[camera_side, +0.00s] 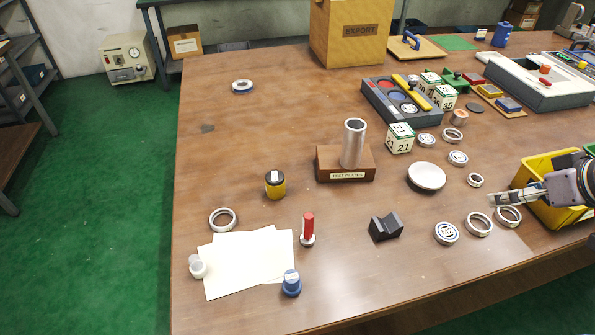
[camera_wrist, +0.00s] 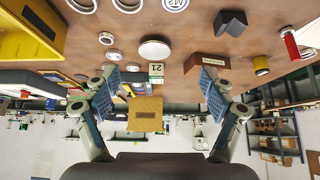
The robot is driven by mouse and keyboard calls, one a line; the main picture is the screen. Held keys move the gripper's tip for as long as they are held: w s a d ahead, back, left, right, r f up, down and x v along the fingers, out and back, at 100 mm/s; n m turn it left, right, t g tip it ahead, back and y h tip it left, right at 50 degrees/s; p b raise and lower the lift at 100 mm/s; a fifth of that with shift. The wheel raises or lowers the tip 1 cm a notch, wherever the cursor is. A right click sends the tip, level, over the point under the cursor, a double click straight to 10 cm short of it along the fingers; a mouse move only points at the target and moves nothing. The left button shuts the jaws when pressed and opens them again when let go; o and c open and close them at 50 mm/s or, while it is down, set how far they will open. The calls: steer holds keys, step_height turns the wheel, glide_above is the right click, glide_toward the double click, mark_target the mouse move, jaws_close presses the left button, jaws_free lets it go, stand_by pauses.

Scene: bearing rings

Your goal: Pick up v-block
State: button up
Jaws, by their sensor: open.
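The v-block (camera_side: 386,227) is a dark grey block with a V-shaped notch in its top. It sits on the brown table in the side view, right of the red-handled stamp. It also shows in the wrist view (camera_wrist: 231,22) near the top, right of centre. My gripper (camera_side: 494,199) is at the right of the side view, well to the right of the v-block and apart from it. In the wrist view my gripper (camera_wrist: 160,88) has its two blue-padded fingers spread wide with nothing held between them.
Several metal rings, one of them here (camera_side: 479,224), and a round labelled disc (camera_side: 446,233) lie between my gripper and the v-block. A yellow bin (camera_side: 548,172) stands beside my gripper. A wooden block with a metal post (camera_side: 346,163) stands behind the v-block. White paper (camera_side: 240,262) lies to the left.

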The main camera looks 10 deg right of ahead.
steer(key=w+a+f+g, duration=0.1)
steer(key=w+a+f, duration=0.1)
steer(key=w+a, duration=0.45)
steer(key=g, duration=0.2)
glide_toward(384, 223)
steer(key=shift+w+a+f+t, duration=0.1)
steer(key=shift+w+f+t, duration=0.05)
steer(key=shift+f, duration=0.5)
steer(key=shift+w+a+f+t, duration=0.1)
steer(key=shift+w+f+t, duration=0.05)
steer(key=shift+f, duration=0.5)
steer(key=shift+d+x, duration=0.15)
steer(key=shift+x, duration=1.2)
steer(key=shift+d+x, duration=0.15)
steer(key=shift+x, duration=1.15)
steer(key=shift+s, duration=0.1)
steer(key=shift+c, duration=0.3)
jaws_close()
